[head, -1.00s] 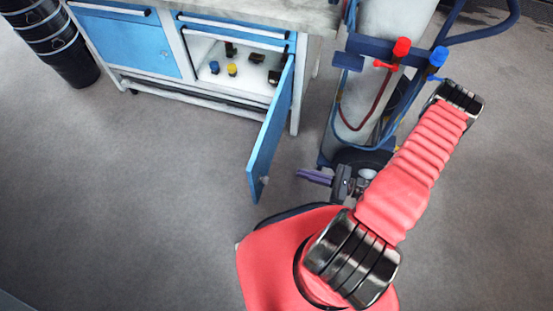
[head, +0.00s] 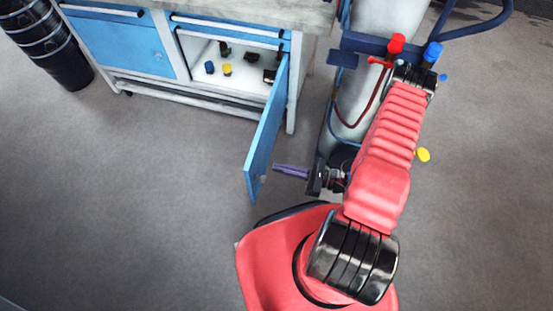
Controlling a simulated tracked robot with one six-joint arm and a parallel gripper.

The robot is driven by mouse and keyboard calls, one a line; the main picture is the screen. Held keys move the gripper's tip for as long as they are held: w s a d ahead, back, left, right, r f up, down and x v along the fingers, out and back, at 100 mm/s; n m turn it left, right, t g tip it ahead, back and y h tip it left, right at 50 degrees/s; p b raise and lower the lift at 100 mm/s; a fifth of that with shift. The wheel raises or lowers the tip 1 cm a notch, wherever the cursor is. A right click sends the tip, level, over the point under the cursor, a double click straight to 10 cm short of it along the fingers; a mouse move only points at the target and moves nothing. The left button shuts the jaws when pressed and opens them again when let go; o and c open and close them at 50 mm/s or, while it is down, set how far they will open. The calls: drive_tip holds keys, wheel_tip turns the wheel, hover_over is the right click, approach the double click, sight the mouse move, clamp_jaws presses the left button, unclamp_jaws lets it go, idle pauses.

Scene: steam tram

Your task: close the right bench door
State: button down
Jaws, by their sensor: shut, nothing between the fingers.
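The blue right bench door (head: 266,133) stands wide open in the head view, swung out toward me from the right side of the bench (head: 185,87). Its outer face is turned to the right, and a small part of the knob shows near its free edge. My gripper (head: 277,167) has purple fingers, shut and empty. It is just right of the door's free edge and points left toward its outer face. A small gap seems to show between the fingertips and the door, but contact is hard to judge.
The open compartment holds a blue object (head: 210,68), a yellow object (head: 227,70) and dark items. A gas cylinder trolley (head: 345,95) with red and blue valves stands close right of the door. Black bins (head: 62,60) stand far left. Floor left of the door is clear.

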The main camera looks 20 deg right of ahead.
sight(252, 162)
drive_tip(key=shift+x, duration=3.5)
